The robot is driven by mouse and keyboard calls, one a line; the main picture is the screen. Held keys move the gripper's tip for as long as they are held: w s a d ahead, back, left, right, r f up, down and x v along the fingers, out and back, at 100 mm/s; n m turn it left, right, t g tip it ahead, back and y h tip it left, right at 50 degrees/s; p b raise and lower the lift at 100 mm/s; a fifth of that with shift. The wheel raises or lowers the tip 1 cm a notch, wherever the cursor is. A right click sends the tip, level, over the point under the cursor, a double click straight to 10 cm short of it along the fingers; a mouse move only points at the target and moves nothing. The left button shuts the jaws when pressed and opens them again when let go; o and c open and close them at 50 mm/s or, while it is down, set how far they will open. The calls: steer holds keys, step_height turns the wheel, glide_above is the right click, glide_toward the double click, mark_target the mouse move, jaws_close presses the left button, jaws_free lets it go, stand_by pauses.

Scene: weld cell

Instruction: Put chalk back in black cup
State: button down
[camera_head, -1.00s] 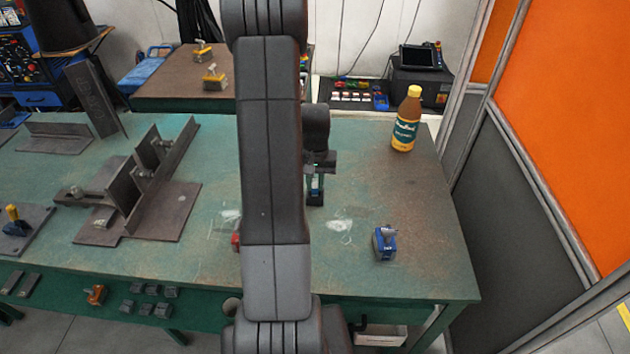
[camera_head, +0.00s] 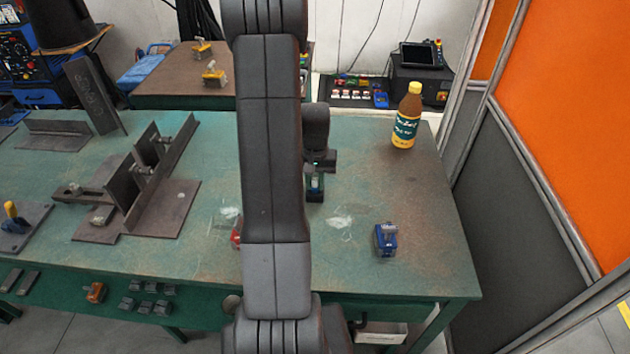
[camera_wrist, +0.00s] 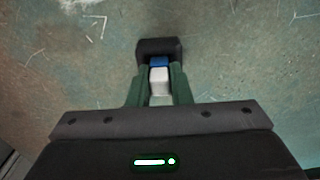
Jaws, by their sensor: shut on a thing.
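My gripper (camera_wrist: 160,82) has green fingers shut on a pale block-like piece with a blue end, likely the chalk (camera_wrist: 159,78). Its blue end points at the black cup (camera_wrist: 148,46) and seems to be at or inside the cup's near side; how deep I cannot tell. In the head view my gripper (camera_head: 315,182) is low over the green table, just right of my arm, with the black cup (camera_head: 315,197) directly under it. The cup's inside is mostly hidden.
The green table (camera_head: 370,185) is clear around the cup. A yellow-brown bottle (camera_head: 406,118) stands at the back right and a blue device (camera_head: 386,240) at the front right. A red item (camera_head: 236,236) is partly behind my arm. Steel angle fixtures (camera_head: 150,180) fill the left.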

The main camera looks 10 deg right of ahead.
steer(key=c, duration=1.2)
jaws_free()
steer(key=shift+c, duration=0.2)
step_height(320, 180, up, 14)
steer(key=shift+b, duration=0.3)
steer(key=shift+f, duration=0.2)
step_height(320, 180, down, 14)
steer(key=shift+r+p, duration=0.25)
steer(key=shift+p, duration=0.05)
steer(key=shift+r, duration=0.1)
steer(key=shift+r, duration=0.1)
